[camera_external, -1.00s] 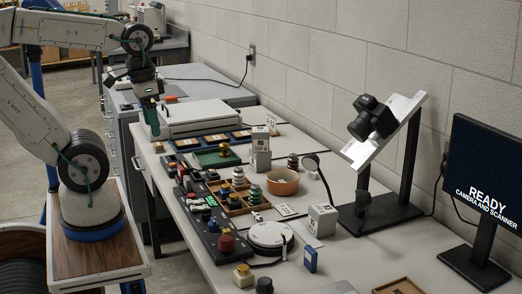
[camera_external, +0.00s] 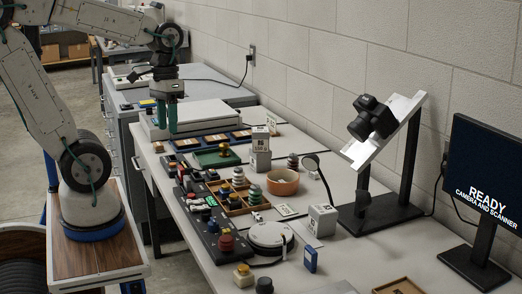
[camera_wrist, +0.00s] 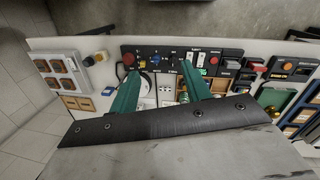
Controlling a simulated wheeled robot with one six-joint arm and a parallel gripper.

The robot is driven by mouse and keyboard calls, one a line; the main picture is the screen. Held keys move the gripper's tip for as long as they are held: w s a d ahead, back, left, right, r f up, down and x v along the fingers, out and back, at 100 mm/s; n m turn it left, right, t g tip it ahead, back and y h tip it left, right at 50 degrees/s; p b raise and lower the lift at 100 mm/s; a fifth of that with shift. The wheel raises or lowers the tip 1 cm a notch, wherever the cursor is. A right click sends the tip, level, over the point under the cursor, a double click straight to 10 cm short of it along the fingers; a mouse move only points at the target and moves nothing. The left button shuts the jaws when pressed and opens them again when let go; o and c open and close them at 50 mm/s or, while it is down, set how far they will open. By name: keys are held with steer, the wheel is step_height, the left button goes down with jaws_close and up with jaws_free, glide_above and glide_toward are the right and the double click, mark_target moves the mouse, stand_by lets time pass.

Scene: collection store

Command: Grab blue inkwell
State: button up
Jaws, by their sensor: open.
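My gripper (camera_external: 166,118) is above the far end of the long table, over the flat white case, with its two green fingers apart and empty. In the wrist view its fingers (camera_wrist: 160,72) are spread over the row of small items. I cannot single out the blue inkwell with certainty: the small pieces on the table are too small to tell apart. A small upright blue box (camera_external: 310,259) stands at the near part of the table, far from my gripper.
A black control strip (camera_external: 225,250) with coloured knobs runs along the table's left edge. A green tray (camera_external: 206,161), an orange-brown bowl (camera_external: 283,189) and white weight blocks (camera_external: 260,160) crowd the middle. A camera stand (camera_external: 388,212) and monitor (camera_external: 487,190) are on the right.

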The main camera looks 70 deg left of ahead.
steer(key=w+a+f+n+g+h, duration=0.2)
steer(key=w+a+f+n+h, duration=0.15)
steer(key=w, duration=0.35)
steer(key=n+t+h, duration=0.5)
steer(key=n+h, duration=0.3)
steer(key=n, duration=0.5)
glide_toward(225, 185)
steer(key=x, duration=0.2)
steer(key=shift+s+d, duration=0.15)
steer(key=shift+d, duration=0.2)
steer(key=shift+d+f, duration=0.1)
steer(key=shift+f, duration=0.2)
steer(key=x, duration=0.7)
steer(key=shift+d+f, duration=0.15)
steer(key=c, duration=0.8)
